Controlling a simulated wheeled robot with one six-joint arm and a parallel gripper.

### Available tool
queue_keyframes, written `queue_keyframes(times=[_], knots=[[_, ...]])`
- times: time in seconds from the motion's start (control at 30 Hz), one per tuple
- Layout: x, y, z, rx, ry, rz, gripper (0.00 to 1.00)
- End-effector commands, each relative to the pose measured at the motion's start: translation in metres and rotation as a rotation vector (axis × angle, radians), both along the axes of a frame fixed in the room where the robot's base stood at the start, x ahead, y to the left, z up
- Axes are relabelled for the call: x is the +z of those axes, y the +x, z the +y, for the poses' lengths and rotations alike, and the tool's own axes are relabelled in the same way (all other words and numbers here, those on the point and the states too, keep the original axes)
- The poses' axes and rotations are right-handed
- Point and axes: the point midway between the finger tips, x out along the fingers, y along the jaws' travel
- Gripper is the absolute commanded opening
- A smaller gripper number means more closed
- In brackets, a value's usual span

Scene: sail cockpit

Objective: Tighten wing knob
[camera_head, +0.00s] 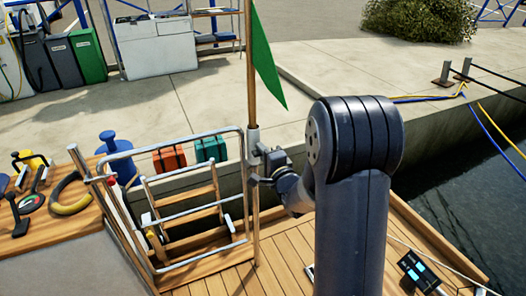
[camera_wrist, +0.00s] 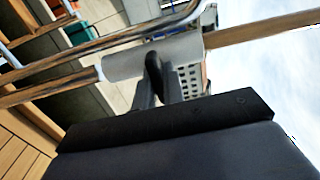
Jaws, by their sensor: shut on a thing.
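A wooden flagstaff (camera_head: 250,60) with a green flag (camera_head: 266,65) stands upright in a metal socket (camera_head: 252,142) on the stern rail. In the wrist view, the flagstaff (camera_wrist: 265,28) enters the grey socket sleeve (camera_wrist: 125,64). A dark wing knob (camera_wrist: 153,62) shows against the side of that sleeve. My gripper (camera_head: 259,168) is beside the staff just below the socket, reaching in from the right. In the wrist view, my gripper (camera_wrist: 160,83) is shut on the wing knob, and its fingers partly hide the knob.
A metal rail frame (camera_head: 192,140) and wooden-step ladder (camera_head: 190,212) are left of the staff. A bench (camera_head: 65,215) holds several tools. Open deck (camera_head: 285,255) lies below; water (camera_head: 460,185) is at right.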

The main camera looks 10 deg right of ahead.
Motion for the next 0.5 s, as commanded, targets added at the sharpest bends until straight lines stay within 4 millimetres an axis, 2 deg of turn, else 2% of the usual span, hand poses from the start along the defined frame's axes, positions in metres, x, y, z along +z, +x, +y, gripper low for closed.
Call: queue_keyframes(times=[0.5], knots=[[-0.0005,0.0001,0.0,0.0,0.038,0.008,0.0]])
